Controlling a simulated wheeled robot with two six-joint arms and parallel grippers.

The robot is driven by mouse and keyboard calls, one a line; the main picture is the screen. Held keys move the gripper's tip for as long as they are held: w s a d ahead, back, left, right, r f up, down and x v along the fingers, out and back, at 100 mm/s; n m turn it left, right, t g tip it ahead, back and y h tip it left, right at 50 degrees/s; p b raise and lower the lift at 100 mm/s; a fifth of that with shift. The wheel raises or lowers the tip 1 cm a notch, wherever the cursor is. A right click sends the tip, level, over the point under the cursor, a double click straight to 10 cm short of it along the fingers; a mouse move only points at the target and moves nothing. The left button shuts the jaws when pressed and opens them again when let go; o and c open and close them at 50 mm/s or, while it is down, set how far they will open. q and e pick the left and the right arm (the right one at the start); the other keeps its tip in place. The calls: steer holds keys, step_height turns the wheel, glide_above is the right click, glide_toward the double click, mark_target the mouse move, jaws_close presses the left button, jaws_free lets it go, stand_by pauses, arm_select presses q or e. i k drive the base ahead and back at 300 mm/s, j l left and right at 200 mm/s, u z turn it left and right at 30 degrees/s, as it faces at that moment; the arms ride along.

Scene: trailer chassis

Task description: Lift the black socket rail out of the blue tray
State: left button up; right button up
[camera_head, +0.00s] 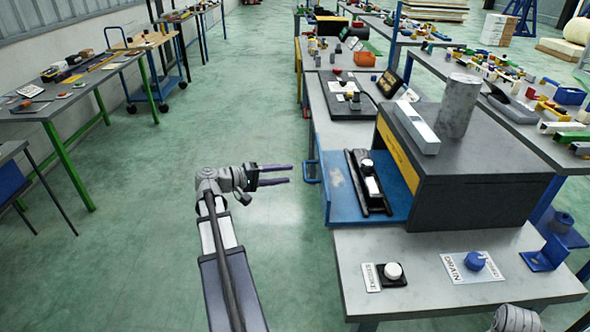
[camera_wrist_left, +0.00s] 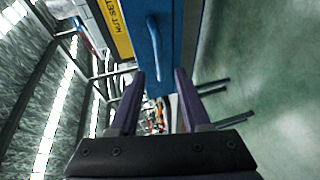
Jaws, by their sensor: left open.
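The black socket rail (camera_head: 385,204) lies lengthwise in the blue tray (camera_head: 335,208), with white-and-dark pieces on it. The tray sticks out to the left from under a dark grey cabinet (camera_head: 478,190). Its blue handle (camera_head: 311,172) is on its left edge and also shows in the left wrist view (camera_wrist_left: 153,45). My left gripper (camera_head: 289,173) is open and empty, just left of the handle and apart from it. In the left wrist view its fingertips (camera_wrist_left: 159,75) point toward the tray front. The rail cannot be made out there.
A grey cylinder (camera_head: 459,105) and a pale block (camera_head: 417,128) stand on the cabinet. A white knob (camera_head: 393,270) and a blue knob (camera_head: 474,261) sit on the bench in front.

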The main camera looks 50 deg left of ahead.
mark_target(374, 197)
steer(key=k+j, duration=0.25)
steer(key=k, duration=0.25)
steer(key=k+j, duration=0.2)
steer(key=k, duration=0.25)
